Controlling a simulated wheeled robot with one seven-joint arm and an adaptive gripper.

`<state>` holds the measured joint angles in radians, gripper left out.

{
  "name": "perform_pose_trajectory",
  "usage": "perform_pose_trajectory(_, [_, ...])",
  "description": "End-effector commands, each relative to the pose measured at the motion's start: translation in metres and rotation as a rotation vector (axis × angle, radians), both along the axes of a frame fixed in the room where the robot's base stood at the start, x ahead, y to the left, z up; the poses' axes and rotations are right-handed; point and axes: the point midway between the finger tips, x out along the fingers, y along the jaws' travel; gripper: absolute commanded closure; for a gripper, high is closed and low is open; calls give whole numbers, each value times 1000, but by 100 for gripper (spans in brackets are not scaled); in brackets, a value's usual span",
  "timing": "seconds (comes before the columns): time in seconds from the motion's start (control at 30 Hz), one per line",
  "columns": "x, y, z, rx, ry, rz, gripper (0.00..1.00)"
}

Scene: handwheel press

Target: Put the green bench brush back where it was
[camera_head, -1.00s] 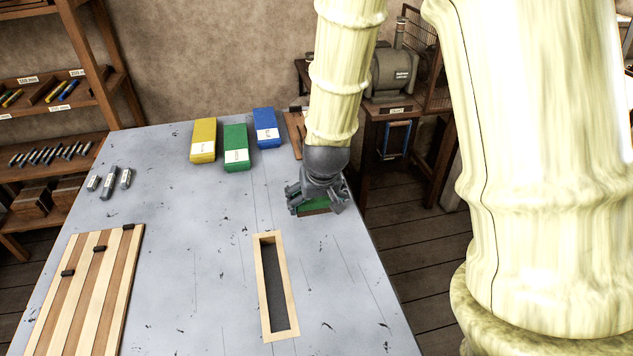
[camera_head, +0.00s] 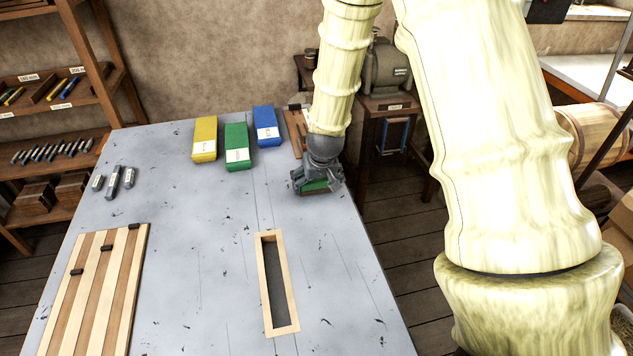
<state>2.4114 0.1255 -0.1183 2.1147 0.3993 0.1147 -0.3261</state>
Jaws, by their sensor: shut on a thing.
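My gripper (camera_head: 317,182) is at the right edge of the grey table, pointing down. It is shut on the green bench brush (camera_head: 314,186), of which only a green strip shows between and below the fingers. The rest of the brush is hidden by the gripper. I cannot tell whether the brush touches the table top. A narrow wooden frame with a dark inside (camera_head: 263,277) lies on the table in front of the gripper, apart from it.
Yellow (camera_head: 205,139), green (camera_head: 237,147) and blue (camera_head: 267,127) boxes stand at the back of the table (camera_head: 185,240). Several small grey blocks (camera_head: 113,182) stand at left. A striped wooden board (camera_head: 95,300) lies front left. The table middle is mostly clear.

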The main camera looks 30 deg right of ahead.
Motion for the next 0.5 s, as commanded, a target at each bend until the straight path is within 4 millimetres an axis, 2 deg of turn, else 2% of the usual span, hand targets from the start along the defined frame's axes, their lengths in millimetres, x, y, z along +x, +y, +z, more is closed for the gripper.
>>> perform_pose_trajectory(0.17, [0, 0, -8, 0, -1, 0, 38])
perform_pose_trajectory(0.5, [0, 0, -11, 0, 0, 0, 38])
